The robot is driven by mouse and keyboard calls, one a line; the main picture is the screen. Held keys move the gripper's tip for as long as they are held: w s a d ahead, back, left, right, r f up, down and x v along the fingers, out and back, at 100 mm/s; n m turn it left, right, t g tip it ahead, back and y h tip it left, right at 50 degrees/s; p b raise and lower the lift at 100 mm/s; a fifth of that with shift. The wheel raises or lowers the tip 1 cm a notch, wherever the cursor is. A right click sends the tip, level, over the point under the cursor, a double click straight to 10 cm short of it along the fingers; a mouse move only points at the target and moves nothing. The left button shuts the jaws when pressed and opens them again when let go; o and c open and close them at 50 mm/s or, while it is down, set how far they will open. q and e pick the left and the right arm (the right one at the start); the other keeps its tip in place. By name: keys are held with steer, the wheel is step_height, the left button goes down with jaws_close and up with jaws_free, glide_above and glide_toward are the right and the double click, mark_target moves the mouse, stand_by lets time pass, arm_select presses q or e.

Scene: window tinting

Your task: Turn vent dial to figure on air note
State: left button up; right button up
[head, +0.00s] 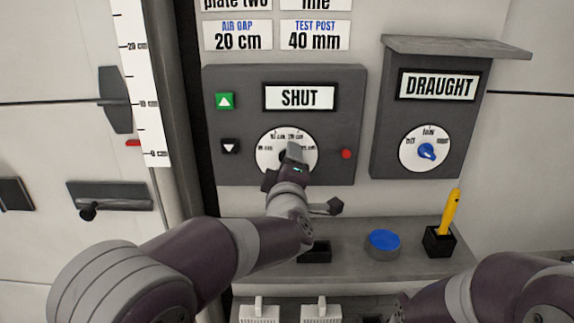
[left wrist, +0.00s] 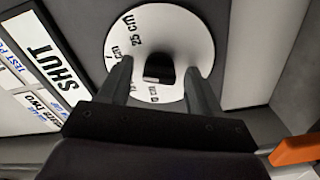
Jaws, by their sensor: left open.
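The vent dial (head: 268,157) is a white disc with cm marks, set in a dark grey panel under a sign reading SHUT (head: 299,97). In the left wrist view the dial (left wrist: 180,35) shows "25 cm" and other partly hidden marks around a black knob (left wrist: 158,68). My left gripper (head: 296,154) is at the dial, covering its lower part. In the left wrist view its open fingers (left wrist: 159,80) stand on either side of the knob, with gaps visible. The air gap note (head: 238,35) reads 20 cm. My right gripper is out of view.
The panel has a green up button (head: 225,101), a black down button (head: 231,146) and a red button (head: 346,154). A DRAUGHT box (head: 437,86) with a blue knob (head: 428,152) is at right. The shelf holds a blue button (head: 383,241) and a yellow-handled tool (head: 450,212).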

arm_select(q)
steer(key=shift+s, duration=0.1)
steer(key=s, duration=1.2)
steer(key=shift+s, duration=0.3)
